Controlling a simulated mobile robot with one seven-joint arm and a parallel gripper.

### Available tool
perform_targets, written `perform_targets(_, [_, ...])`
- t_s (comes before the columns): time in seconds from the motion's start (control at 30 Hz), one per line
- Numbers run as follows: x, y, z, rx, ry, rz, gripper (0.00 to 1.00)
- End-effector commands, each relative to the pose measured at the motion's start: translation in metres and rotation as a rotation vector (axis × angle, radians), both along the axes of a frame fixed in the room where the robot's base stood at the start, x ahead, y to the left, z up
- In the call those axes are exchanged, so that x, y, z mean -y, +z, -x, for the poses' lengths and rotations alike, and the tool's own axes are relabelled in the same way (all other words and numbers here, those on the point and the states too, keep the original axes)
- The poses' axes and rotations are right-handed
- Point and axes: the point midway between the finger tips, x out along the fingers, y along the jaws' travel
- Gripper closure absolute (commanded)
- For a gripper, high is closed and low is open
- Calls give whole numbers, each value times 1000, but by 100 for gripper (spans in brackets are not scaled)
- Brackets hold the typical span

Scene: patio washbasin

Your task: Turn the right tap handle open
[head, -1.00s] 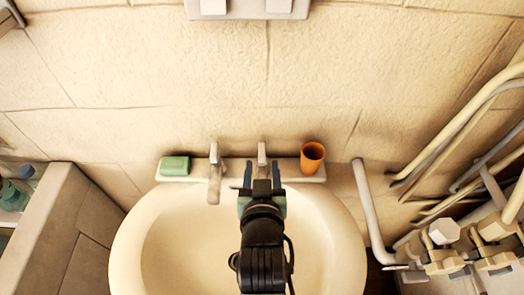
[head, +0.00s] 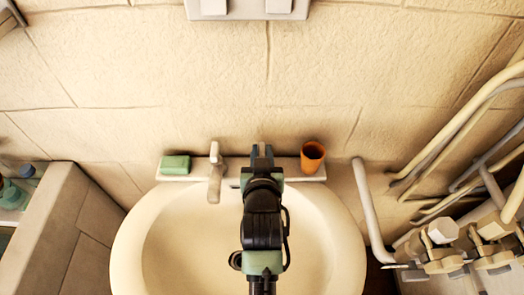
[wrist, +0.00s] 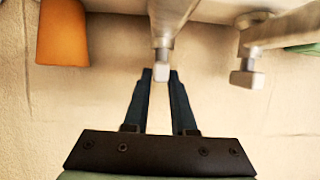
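The right tap (wrist: 168,22) is a grey metal fixture in the middle of the wrist view, where the scene appears upside down. Its pale, blunt handle end (wrist: 163,70) sits between my fingertips. My gripper (wrist: 160,76) has two dark fingers drawn in close on both sides of that end. In the head view my gripper (head: 262,151) reaches the back ledge and hides most of the right tap. The left tap (head: 215,172) stands to the left, clear of my gripper; it also shows in the wrist view (wrist: 252,50).
An orange cup (head: 312,157) stands on the ledge close to the right of my gripper. A green soap bar (head: 175,165) lies at the ledge's left end. The white basin (head: 130,250) is below. Pipes (head: 370,205) run at the right.

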Motion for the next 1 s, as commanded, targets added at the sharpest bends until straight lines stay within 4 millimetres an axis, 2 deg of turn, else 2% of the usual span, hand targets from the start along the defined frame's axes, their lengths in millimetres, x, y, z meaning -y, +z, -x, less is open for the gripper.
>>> perform_targets(0.03, [0, 0, 0, 0, 0, 0, 87])
perform_targets(0.1, [0, 0, 0, 0, 0, 0, 99])
perform_targets(0.13, [0, 0, 0, 0, 0, 0, 100])
perform_targets(0.67, [2, -1, 0, -1, 38, -2, 100])
perform_targets(1.0, [5, -2, -1, 1, 203, -3, 100])
